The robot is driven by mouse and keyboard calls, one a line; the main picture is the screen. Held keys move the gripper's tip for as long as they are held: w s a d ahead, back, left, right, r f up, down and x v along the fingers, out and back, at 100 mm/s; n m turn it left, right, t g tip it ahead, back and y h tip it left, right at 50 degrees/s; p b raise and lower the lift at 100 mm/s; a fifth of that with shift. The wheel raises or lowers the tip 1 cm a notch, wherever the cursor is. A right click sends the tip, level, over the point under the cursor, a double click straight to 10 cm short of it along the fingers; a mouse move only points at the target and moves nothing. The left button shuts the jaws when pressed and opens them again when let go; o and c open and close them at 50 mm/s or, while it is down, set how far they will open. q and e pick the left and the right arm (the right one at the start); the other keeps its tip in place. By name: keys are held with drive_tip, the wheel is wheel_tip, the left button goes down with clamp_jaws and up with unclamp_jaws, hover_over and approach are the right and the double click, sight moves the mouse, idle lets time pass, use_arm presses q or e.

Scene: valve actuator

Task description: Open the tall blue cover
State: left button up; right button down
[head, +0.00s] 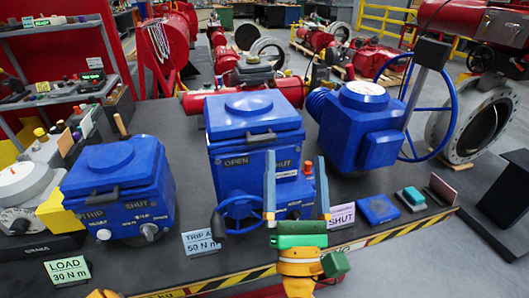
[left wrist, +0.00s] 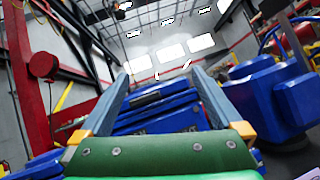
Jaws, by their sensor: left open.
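The tall blue cover (head: 253,112) is the lidded top of the middle blue actuator, with a black handle at its front edge and the words OPEN and SHUT below. It looks closed. My left gripper (head: 297,162) is open and empty, its two fingers pointing up in front of the actuator's right side, overlapping it in the picture. In the left wrist view, blue actuator parts (left wrist: 158,108) show between the spread fingers (left wrist: 160,72). I cannot tell whether the fingers touch it.
A lower blue box (head: 118,185) stands at left, and a blue actuator with a large handwheel (head: 362,120) at right. A small blue handwheel (head: 238,214) juts from the middle unit's front. Label cards (head: 202,242) and small blocks (head: 411,197) lie along the striped bench edge.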

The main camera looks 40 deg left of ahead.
sight(263, 142)
use_arm(q)
drive_tip(key=w+a+n+g+y+p, duration=0.1)
drive_tip(key=a+n+g, duration=0.1)
drive_tip(key=w+a+n+g+y+p, duration=0.1)
drive_tip(key=a+n+g+p, duration=0.1)
drive_tip(key=a, duration=0.1)
drive_tip(key=w+a+f+n+g+y+p, duration=0.1)
drive_tip(key=a+n+g, duration=0.1)
drive_tip(key=a+n, duration=0.1)
drive_tip(key=shift+a, duration=0.25)
drive_tip(key=shift+w+a, duration=0.15)
drive_tip(key=shift+a, duration=0.05)
drive_tip(key=shift+d, duration=0.1)
drive_tip(key=shift+c, duration=1.1)
clamp_jaws()
